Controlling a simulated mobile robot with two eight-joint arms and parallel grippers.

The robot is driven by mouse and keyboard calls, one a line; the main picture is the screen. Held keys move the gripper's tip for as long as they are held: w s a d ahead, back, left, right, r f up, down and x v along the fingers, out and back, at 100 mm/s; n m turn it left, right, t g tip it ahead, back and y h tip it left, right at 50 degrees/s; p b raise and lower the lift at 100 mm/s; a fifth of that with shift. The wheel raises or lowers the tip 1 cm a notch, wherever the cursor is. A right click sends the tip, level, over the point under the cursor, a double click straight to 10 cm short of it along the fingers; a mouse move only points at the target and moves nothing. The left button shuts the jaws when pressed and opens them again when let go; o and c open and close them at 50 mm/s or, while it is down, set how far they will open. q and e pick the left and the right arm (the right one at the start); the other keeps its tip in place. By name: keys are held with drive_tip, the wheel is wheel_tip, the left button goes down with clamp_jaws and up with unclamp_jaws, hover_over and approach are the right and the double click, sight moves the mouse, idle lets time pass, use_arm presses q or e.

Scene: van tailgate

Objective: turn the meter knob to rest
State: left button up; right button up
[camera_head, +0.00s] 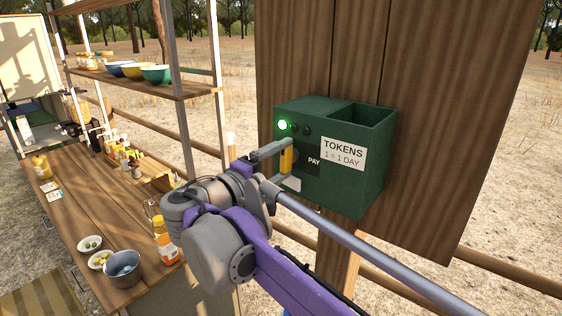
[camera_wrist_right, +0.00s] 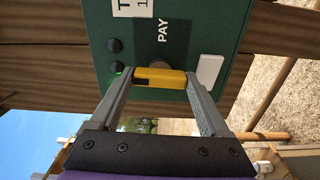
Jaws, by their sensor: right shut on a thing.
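The meter (camera_head: 341,190) is a green box with an open-topped bin, mounted on a wooden board. Its face has a lit green lamp (camera_head: 282,125), two dark lamps beside it, a "TOKENS 1 = 1 DAY" label (camera_head: 343,153) and the word PAY. The yellow knob (camera_head: 287,160) stands upright in the head view, left of PAY. It also shows in the right wrist view (camera_wrist_right: 160,78), lying across between the fingers. My right gripper (camera_head: 284,163) is shut on the knob, one finger at each end. My left gripper is not in view.
A wooden counter (camera_head: 95,220) at the left holds bottles, small bowls and a grey bucket (camera_head: 122,268). A shelf (camera_head: 140,82) above it carries coloured bowls. A grey pole (camera_head: 360,245) crosses the lower right in front of the meter. Dry open ground lies behind.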

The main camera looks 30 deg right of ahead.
drive_tip(key=o, duration=1.2)
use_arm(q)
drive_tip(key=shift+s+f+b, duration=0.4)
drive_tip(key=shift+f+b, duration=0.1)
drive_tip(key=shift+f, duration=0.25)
use_arm(e)
drive_tip(key=v, duration=1)
drive_tip(key=shift+s+a, duration=0.15)
drive_tip(key=shift+a, duration=0.2)
